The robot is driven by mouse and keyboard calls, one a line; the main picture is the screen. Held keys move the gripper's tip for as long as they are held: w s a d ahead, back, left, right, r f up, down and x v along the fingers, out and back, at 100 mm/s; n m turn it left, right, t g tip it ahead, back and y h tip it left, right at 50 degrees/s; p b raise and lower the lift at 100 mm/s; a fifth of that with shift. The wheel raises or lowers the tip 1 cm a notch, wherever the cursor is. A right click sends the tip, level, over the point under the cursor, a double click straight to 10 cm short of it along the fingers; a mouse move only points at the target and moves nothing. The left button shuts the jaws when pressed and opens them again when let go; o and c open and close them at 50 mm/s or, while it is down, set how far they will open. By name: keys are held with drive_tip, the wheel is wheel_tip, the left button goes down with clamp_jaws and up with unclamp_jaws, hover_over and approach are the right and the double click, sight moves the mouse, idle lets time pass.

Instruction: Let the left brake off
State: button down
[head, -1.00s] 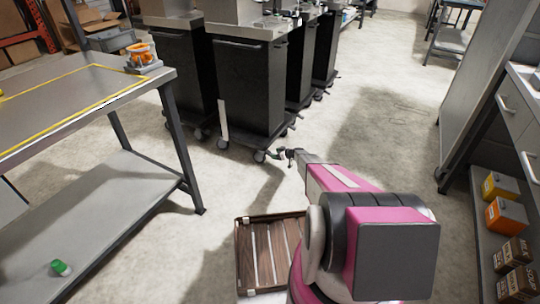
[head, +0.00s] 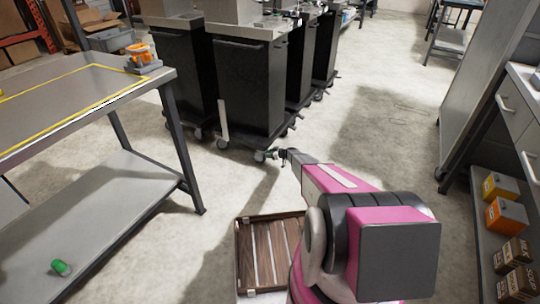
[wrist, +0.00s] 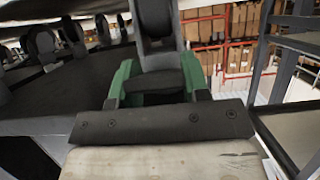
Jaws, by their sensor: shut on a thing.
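The nearest black cart (head: 248,88) stands on small caster wheels. One front caster (head: 222,142) is at its left corner, and another caster (head: 260,156) is at its near right corner. My gripper (head: 279,154) is low by the floor, right at the near right caster. In the wrist view my gripper's green fingertips (wrist: 157,80) are on either side of a dark grey brake tab (wrist: 153,92) below a wheel (wrist: 155,18), and are shut on it. Whether the tab is up or down is hard to tell.
A metal workbench (head: 120,80) with a lower shelf stands at the left. More black carts (head: 190,75) stand beside and behind. Open floor (head: 385,130) lies to the right.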

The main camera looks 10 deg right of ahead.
drive_tip(key=shift+r+g+h, duration=0.45)
drive_tip(key=shift+g+h, duration=0.3)
drive_tip(key=shift+h, duration=0.3)
drive_tip(key=shift+r+g+h, duration=0.4)
drive_tip(key=shift+g+h, duration=0.35)
drive_tip(key=shift+h, duration=0.3)
drive_tip(key=c, duration=0.6)
unclamp_jaws()
drive_tip(key=shift+d, duration=0.1)
drive_tip(key=v, duration=1.1)
drive_tip(key=shift+f, duration=0.1)
